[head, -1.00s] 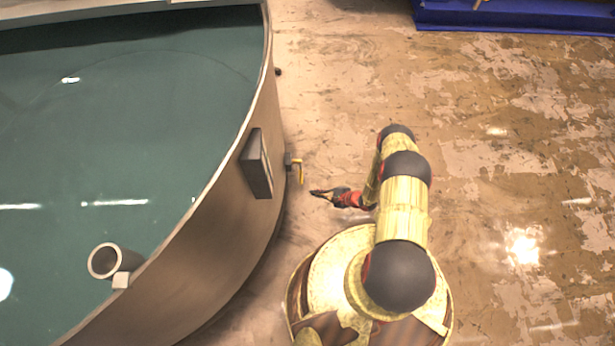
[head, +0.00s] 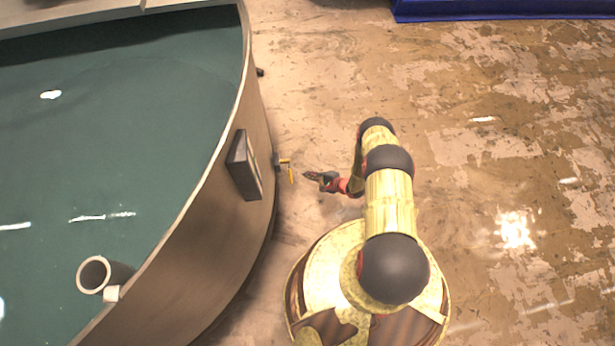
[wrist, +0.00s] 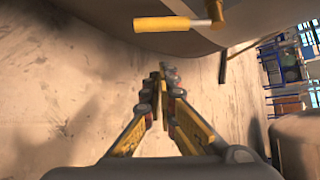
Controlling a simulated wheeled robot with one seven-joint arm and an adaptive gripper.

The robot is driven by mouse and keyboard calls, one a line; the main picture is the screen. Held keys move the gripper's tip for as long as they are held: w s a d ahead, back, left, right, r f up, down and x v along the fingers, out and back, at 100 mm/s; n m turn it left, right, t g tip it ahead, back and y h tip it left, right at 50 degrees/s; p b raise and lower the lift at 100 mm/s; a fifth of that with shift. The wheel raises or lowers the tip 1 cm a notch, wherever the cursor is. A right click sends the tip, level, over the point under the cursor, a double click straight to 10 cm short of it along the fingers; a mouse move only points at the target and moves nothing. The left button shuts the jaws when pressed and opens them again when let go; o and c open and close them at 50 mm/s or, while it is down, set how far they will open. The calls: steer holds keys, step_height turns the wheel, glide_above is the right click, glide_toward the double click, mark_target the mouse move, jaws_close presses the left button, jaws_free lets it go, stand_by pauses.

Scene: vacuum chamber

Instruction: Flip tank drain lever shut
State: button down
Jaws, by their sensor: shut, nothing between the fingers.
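The tank (head: 205,215) is a large round grey vessel filled with dark green water on the left of the head view. Its drain lever (head: 291,175) is a small yellow handle on a fitting at the outer wall. In the wrist view the yellow lever (wrist: 162,23) lies across the top, joined at its right end to a brass-coloured fitting. My gripper (head: 308,175) is just right of the lever in the head view, with a small gap. In the wrist view my gripper (wrist: 165,75) is shut and empty, its fingertips below the lever and apart from it.
A dark panel box (head: 245,165) is fixed to the tank wall beside the lever. A pipe end (head: 95,274) sticks up at the tank rim. A blue structure (head: 500,9) stands at the back right. The worn floor right of my arm is clear.

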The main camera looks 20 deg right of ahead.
steer(key=w+a+f+b, duration=0.1)
steer(key=w+a+b, duration=0.2)
steer(key=a, duration=0.2)
steer(key=shift+f, duration=0.15)
stand_by(0.3)
steer(key=shift+a, duration=0.15)
steer(key=shift+s, duration=0.2)
